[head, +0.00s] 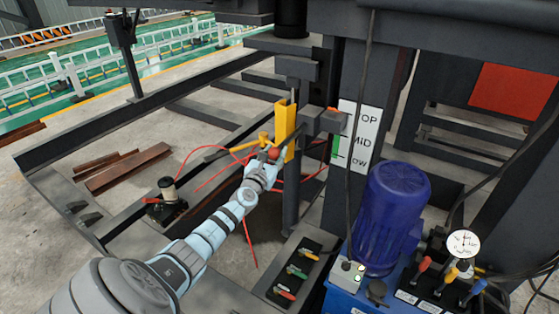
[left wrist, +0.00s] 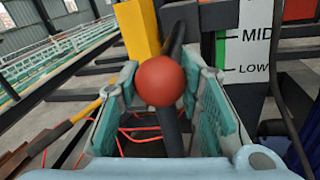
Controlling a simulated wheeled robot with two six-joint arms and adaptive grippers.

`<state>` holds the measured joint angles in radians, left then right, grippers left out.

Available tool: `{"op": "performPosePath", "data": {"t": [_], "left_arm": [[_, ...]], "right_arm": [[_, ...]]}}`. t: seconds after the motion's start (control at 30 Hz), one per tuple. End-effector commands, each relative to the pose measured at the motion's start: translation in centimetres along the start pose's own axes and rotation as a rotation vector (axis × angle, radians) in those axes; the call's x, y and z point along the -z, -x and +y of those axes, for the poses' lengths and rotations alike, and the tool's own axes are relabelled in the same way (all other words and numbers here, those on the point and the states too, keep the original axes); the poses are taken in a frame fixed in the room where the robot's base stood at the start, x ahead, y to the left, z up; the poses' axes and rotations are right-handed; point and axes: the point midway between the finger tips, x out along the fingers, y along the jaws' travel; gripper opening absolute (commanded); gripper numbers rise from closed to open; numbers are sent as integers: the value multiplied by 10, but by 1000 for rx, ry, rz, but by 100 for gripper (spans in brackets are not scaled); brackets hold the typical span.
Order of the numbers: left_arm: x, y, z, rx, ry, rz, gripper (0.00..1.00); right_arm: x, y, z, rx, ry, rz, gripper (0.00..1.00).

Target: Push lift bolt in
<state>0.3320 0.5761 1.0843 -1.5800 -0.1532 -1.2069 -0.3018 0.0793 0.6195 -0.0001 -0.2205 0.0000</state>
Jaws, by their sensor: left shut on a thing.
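The lift bolt shows as a red ball knob (left wrist: 160,80) on a dark bar in the left wrist view. The knob also shows small in the head view (head: 273,153). My left gripper (head: 267,158) is shut on the knob, with a teal finger pad on each side of it. The yellow upright bracket (head: 287,130) stands right beside the knob, against the dark post. How deep the bolt sits is hidden by the knob and fingers. My right gripper is not in view.
A TOP/MID/LOW scale (head: 360,137) is right of the bracket. A blue motor (head: 388,215), pressure gauge (head: 463,244) and lever panel (head: 295,272) stand at the lower right. Red hoses (head: 215,172) and rusty steel pieces (head: 125,168) lie left on the floor.

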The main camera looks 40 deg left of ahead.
Motion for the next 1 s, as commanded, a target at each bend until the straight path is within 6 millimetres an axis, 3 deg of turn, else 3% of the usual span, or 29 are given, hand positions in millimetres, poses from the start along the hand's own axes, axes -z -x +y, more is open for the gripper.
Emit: {"op": "performPosePath", "data": {"t": [0.17, 0.2, 0.3, 0.73, 0.87, 1.0], "left_arm": [[-3, 0, 0, 0, 2, -4, 0], [-3, 0, 0, 0, 2, -4, 39], [-3, 0, 0, 0, 2, -4, 54], [-3, 9, 1, 0, 1, -8, 54], [-2, 28, 0, 2, 1, -5, 54], [0, 70, -1, 7, -5, 0, 54]], "right_arm": [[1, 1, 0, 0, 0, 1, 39], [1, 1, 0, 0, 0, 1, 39], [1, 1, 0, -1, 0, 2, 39], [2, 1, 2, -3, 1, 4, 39], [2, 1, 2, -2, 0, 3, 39], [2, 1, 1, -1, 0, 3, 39]]}}
